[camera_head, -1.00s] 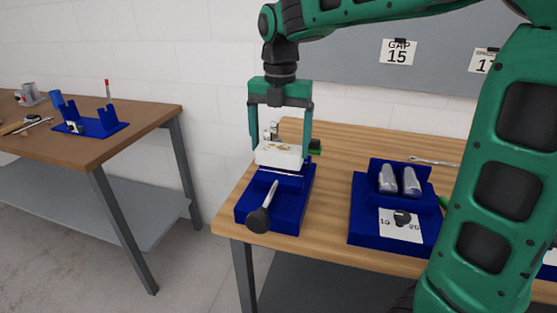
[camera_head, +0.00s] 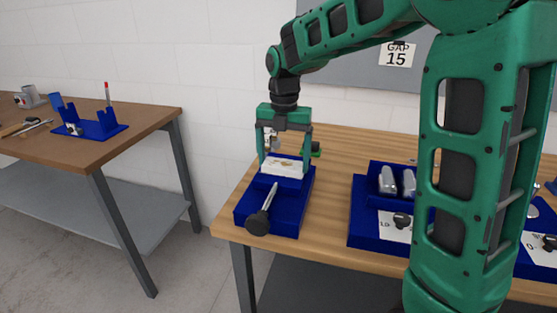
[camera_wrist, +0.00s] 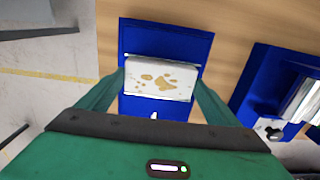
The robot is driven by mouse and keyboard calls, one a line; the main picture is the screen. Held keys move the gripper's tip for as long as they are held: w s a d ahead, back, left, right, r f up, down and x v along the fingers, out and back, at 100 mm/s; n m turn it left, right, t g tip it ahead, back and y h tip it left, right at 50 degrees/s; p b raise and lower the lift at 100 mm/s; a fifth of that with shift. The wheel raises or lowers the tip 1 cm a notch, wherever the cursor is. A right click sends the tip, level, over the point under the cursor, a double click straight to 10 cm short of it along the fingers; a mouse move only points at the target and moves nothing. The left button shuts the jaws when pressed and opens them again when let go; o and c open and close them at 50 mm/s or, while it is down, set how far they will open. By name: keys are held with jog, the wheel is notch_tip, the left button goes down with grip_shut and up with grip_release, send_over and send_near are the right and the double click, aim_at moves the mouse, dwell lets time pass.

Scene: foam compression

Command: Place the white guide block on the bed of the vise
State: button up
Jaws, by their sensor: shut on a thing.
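The white guide block (camera_head: 283,167), with brown marks on its top, is between the fingers of my gripper (camera_head: 285,168). In the wrist view my gripper (camera_wrist: 157,84) is shut on the block (camera_wrist: 157,79), one finger at each end. The blue vise (camera_head: 290,212) stands on the wooden bench, with a screw handle and dark knob at its front. The block is over the vise, low between its blue parts. The vise also shows under the block in the wrist view (camera_wrist: 160,107). I cannot tell whether the block touches the bed, which is hidden.
A blue fixture (camera_head: 372,228) with grey cylinders stands to the right on the wooden bench (camera_head: 333,190). Another blue fixture with a label is at the far right. A second table (camera_head: 100,148) with tools is at the left. Bare wood lies between the vise and the fixture.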

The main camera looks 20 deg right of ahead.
aim_at(283, 164)
jog(key=o, duration=1.2)
jog(key=shift+f, duration=0.1)
notch_tip(283, 164, up, 12)
